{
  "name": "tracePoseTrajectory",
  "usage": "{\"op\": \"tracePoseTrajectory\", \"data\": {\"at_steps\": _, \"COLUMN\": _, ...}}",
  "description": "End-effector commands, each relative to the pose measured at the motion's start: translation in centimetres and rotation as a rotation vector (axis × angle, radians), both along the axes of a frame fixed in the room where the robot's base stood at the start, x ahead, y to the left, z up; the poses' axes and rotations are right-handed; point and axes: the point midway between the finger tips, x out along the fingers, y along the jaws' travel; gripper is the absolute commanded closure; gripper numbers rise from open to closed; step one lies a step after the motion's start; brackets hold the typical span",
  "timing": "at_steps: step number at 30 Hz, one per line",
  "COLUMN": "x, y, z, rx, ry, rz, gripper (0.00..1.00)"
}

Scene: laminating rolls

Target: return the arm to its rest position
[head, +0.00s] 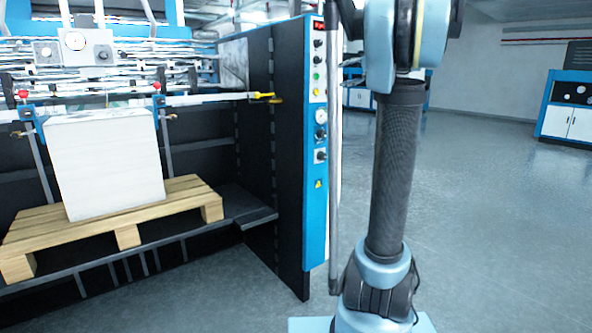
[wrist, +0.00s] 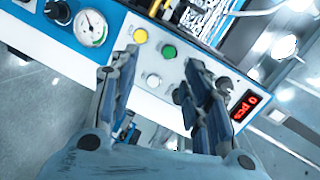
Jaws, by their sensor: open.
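My gripper (wrist: 158,78) shows in the wrist view with its two fingers spread apart and nothing between them. Behind the fingers is the machine's control panel (wrist: 228,75), seen tilted. In the head view my arm stands upright right of the middle, beside the blue panel column (head: 316,225), with its upper end cut off by the top edge. My gripper is not seen in the head view. How far the fingertips are from the panel is hard to tell.
The panel carries a yellow button (wrist: 140,36), a green button (wrist: 169,52), a gauge (wrist: 90,27) and a red display (wrist: 244,106). A white stack (head: 105,165) stands on a wooden pallet (head: 128,238) at left. Open floor (head: 500,220) lies at right, with a cabinet (head: 570,105) beyond.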

Motion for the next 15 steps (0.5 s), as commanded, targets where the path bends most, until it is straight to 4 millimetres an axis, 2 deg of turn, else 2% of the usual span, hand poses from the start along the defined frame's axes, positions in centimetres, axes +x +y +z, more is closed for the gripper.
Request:
{"op": "tracePoseTrajectory", "data": {"at_steps": 1, "x": -1.9, "y": 1.7, "z": -2.0, "rx": -0.044, "ry": 0.024, "rz": 0.027, "gripper": 0.56}}
{"op": "tracePoseTrajectory", "data": {"at_steps": 6, "x": -8.1, "y": 5.7, "z": -9.2, "rx": -0.210, "ry": 0.113, "rz": 0.110, "gripper": 0.56}}
{"op": "tracePoseTrajectory", "data": {"at_steps": 9, "x": -11.9, "y": 7.3, "z": -13.4, "rx": -0.308, "ry": 0.162, "rz": 0.157, "gripper": 0.56}}
{"op": "tracePoseTrajectory", "data": {"at_steps": 15, "x": -19.7, "y": 9.0, "z": -22.1, "rx": -0.509, "ry": 0.255, "rz": 0.240, "gripper": 0.56}}
